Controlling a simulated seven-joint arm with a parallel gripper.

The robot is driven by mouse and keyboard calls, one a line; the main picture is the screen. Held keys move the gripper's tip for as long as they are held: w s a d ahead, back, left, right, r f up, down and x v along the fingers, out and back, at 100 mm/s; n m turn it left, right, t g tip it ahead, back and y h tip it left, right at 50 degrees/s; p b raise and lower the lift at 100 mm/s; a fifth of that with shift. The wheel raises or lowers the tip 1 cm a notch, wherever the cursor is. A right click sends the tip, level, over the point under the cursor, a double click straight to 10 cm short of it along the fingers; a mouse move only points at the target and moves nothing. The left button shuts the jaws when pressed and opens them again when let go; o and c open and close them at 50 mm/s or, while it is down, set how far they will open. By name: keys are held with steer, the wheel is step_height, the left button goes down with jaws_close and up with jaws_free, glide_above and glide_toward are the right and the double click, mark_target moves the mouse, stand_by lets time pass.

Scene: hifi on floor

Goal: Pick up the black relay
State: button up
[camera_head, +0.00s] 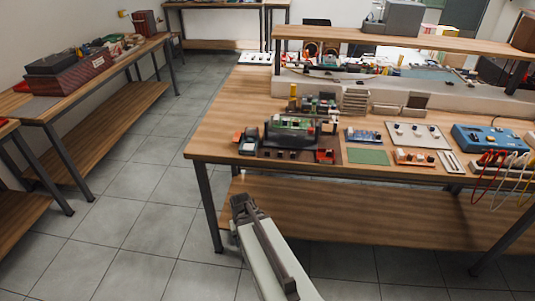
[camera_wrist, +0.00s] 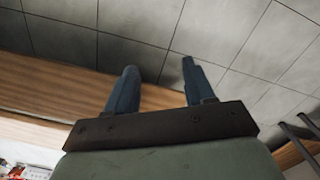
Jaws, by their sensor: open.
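My gripper (camera_wrist: 159,67) is open and empty in the wrist view, its two dark fingers apart over grey floor tiles and a wooden board. In the head view my gripper end (camera_head: 243,203) is low, in front of the workbench (camera_head: 225,130) near its left front leg and below its top. Several small dark parts sit among the electronics on the workbench. They are too small to tell which, if any, is the black relay, and I cannot pick it out in the wrist view.
The bench top holds a green circuit board (camera_head: 290,133), a flat green mat (camera_head: 368,156), a white panel (camera_head: 418,135) and a blue device (camera_head: 490,138) with cables. A lower shelf (camera_head: 350,215) runs under it. A side table (camera_head: 100,75) stands left, with open floor between.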

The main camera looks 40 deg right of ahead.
steer(key=w+d+r+m+t+h, duration=0.15)
steer(key=w+d+r, duration=0.35)
steer(key=r, duration=0.8)
steer(key=w+d+r+m+t+h, duration=0.1)
steer(key=w+d+r+t, duration=0.15)
steer(key=d+r, duration=0.7)
steer(key=w+d+r+m+t+h, duration=0.1)
steer(key=w+d+r, duration=0.25)
steer(key=r, duration=1.15)
steer(key=m+g, duration=0.1)
steer(key=m, duration=0.1)
glide_above(267, 151)
steer(key=s+a, duration=0.1)
steer(key=s, duration=0.1)
step_height(267, 151, down, 8)
steer(key=shift+w+a+r, duration=0.1)
steer(key=shift+w, duration=0.05)
steer(key=shift+a+x, duration=0.15)
steer(key=shift+x, duration=1.25)
steer(key=shift+a+x, duration=0.1)
steer(key=shift+x, duration=1.3)
jaws_close()
